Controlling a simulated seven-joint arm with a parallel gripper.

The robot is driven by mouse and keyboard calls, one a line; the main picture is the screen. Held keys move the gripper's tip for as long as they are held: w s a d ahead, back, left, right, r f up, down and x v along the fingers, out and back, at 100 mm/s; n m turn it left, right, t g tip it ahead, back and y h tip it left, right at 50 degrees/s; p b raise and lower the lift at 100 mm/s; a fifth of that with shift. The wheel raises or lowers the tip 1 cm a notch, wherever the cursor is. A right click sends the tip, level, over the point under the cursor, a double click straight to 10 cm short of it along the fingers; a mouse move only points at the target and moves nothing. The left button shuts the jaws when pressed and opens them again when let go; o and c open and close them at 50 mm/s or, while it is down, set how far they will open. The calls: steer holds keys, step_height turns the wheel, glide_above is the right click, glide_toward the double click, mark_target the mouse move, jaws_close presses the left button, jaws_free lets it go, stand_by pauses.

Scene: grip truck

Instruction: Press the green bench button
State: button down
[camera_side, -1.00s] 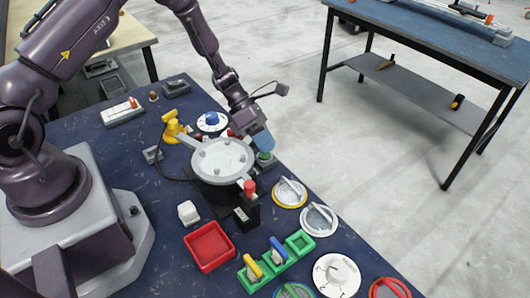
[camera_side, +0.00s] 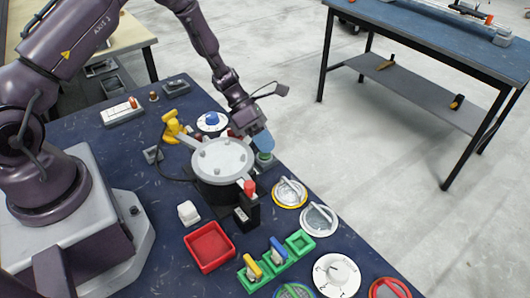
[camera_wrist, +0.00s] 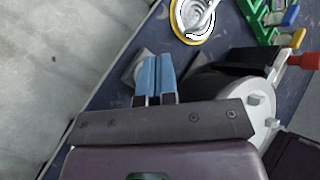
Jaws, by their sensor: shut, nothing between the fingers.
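The green bench button (camera_side: 265,157) sits on a small grey box near the table's right edge, beside the round grey device. My gripper (camera_side: 264,146) is shut, its blue fingers pointing down directly over the button. The fingertips look to be at or just above the button top; I cannot tell whether they touch. In the wrist view the two blue fingers (camera_wrist: 155,62) are side by side with nothing between them. They hide the button there, and only part of its grey box (camera_wrist: 134,66) shows.
The round grey lidded device (camera_side: 222,160) stands close left of my gripper. A yellow-rimmed dial (camera_side: 290,193), a white dial (camera_side: 319,219), a red tray (camera_side: 209,247) and a green rack (camera_side: 275,261) lie toward the front. The table edge is close on the right.

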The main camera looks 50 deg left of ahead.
steer(key=shift+f, duration=0.4)
steer(key=shift+r, duration=0.45)
steer(key=shift+r, duration=3.05)
